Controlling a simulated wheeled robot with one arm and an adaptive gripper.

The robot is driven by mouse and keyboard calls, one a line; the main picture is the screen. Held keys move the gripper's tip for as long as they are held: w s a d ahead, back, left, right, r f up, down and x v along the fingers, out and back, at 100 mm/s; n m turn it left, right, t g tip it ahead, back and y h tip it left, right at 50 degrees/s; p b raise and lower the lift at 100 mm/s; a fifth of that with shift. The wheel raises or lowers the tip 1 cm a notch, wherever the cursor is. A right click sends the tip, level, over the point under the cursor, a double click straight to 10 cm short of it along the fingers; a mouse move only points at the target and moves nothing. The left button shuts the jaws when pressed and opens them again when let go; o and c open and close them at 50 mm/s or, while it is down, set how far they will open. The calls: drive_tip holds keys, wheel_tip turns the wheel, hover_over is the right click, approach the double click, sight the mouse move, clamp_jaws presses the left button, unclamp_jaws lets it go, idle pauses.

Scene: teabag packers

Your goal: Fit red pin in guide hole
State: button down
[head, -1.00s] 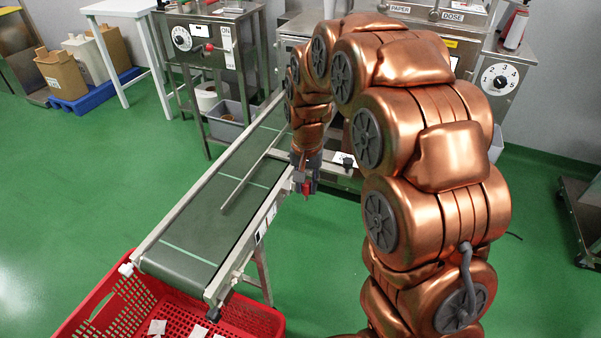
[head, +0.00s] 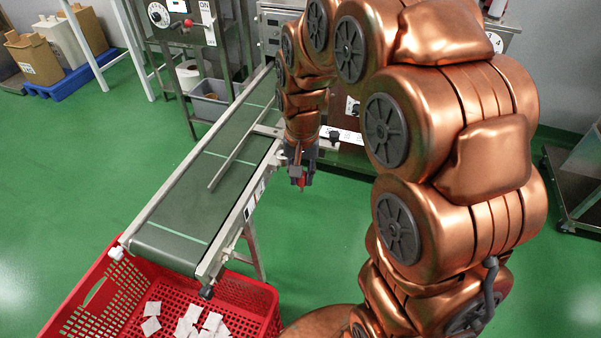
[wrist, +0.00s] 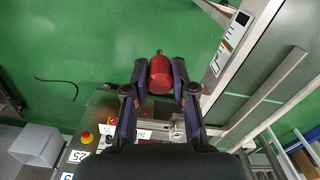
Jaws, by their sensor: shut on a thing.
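The red pin (wrist: 160,74) is a short red cylinder with a small thin metal tip pointing up in the wrist view. My gripper (wrist: 160,68) is shut on it, one dark finger on each side. In the head view my gripper (head: 301,178) hangs just off the right rail of the conveyor (head: 190,210), with a bit of the red pin (head: 302,183) showing below. In the wrist view the pin is over green floor, apart from the rail. I cannot make out the guide hole in either view.
A thin guide bar (head: 238,155) lies over the belt. A bracket with a dark knob (head: 334,135) sticks out right of the conveyor, beside my gripper. A red crate (head: 110,295) with several teabags stands under the belt's near end. Green floor is clear at left.

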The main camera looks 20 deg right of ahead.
drive_tip(key=shift+r, duration=0.15)
drive_tip(key=shift+r+p, duration=1)
drive_tip(key=shift+r, duration=1.85)
drive_tip(key=w+a+r+n+p, duration=0.1)
drive_tip(key=w+r+n, duration=0.2)
drive_tip(key=w, duration=1.1)
drive_tip(key=shift+a+n+p, duration=0.4)
drive_tip(key=shift+n, duration=0.7)
drive_tip(key=p, duration=0.3)
drive_tip(key=shift+s+r, duration=0.2)
drive_tip(key=shift+r, duration=0.1)
